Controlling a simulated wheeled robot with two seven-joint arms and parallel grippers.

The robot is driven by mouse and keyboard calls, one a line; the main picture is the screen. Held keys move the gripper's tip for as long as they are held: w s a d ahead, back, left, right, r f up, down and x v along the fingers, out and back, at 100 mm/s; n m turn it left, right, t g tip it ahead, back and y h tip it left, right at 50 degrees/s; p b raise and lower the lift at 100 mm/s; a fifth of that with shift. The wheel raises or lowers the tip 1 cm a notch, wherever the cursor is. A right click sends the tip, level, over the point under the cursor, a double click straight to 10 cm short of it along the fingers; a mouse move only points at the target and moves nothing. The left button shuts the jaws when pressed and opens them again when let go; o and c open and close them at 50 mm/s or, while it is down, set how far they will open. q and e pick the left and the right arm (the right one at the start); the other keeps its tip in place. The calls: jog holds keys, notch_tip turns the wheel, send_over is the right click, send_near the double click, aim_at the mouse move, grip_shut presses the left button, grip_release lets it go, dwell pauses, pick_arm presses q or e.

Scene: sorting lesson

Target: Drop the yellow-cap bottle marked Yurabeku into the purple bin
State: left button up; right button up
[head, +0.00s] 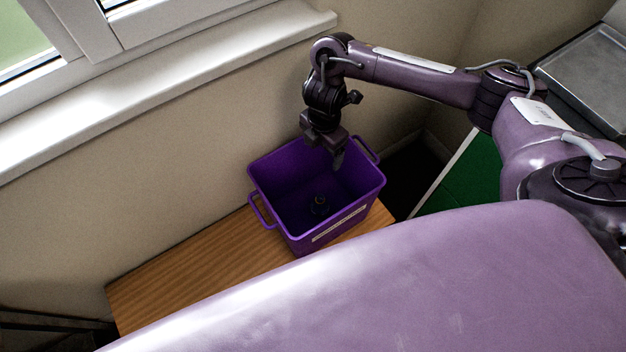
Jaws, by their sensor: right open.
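The purple bin (268,182) stands upright on a wooden table, with a handle at each end and a pale label strip on its front. No yellow-cap bottle can be made out. My left gripper is not in view.
The wooden table (190,262) is bare left of the bin. A wall and a white window sill (150,95) run behind it. A green panel with a white edge (470,175) and a grey metal surface (585,75) lie to the right.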

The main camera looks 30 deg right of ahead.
notch_tip(320, 180, up, 7)
jog(key=p, duration=0.3)
dwell(0.5)
